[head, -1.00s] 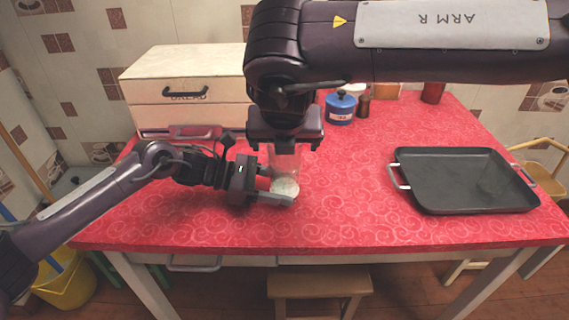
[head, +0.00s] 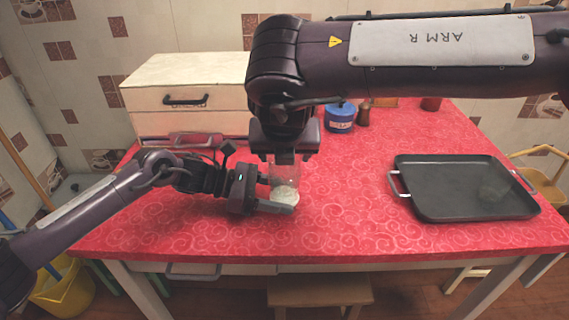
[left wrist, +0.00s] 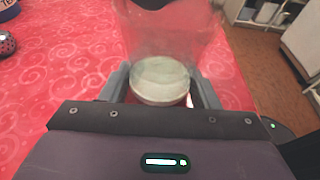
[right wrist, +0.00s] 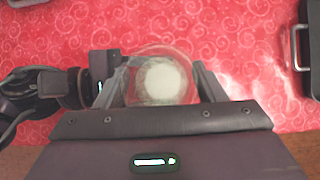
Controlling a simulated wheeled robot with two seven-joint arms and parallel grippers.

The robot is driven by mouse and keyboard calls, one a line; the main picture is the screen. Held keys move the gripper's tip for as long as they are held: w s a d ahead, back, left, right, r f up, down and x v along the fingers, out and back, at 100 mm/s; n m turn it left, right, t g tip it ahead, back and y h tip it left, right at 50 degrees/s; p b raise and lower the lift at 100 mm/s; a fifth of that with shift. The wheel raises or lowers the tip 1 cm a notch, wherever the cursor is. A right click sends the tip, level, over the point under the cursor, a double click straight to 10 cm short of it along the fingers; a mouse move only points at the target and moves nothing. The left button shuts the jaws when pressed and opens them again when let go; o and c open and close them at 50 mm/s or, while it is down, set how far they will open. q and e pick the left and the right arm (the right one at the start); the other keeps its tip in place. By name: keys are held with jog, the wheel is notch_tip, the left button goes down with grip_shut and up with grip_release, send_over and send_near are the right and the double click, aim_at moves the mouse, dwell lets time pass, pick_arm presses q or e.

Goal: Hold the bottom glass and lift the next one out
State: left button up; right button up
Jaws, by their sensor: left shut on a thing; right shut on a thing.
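A stack of clear glass (head: 283,172) stands near the front edge of the red counter, with a pale round base (head: 284,194) at its bottom. How many glasses are nested I cannot tell. My left gripper (head: 276,194) is shut low around the bottom glass; the left wrist view shows its pale base (left wrist: 160,81) between the fingers. My right gripper (head: 285,153) points down from above and is shut on the upper glass. The right wrist view looks down on the round clear rim (right wrist: 160,52) between its fingers.
A dark tray (head: 420,205) with metal handles lies on the right of the red counter (head: 340,230). The counter between glasses and tray is clear.

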notch_tip(320, 180, up, 10)
jog(key=shift+r, duration=0.1)
dwell(0.4)
pick_arm(q)
jog(key=o, duration=0.8)
jog(key=shift+o, duration=0.2)
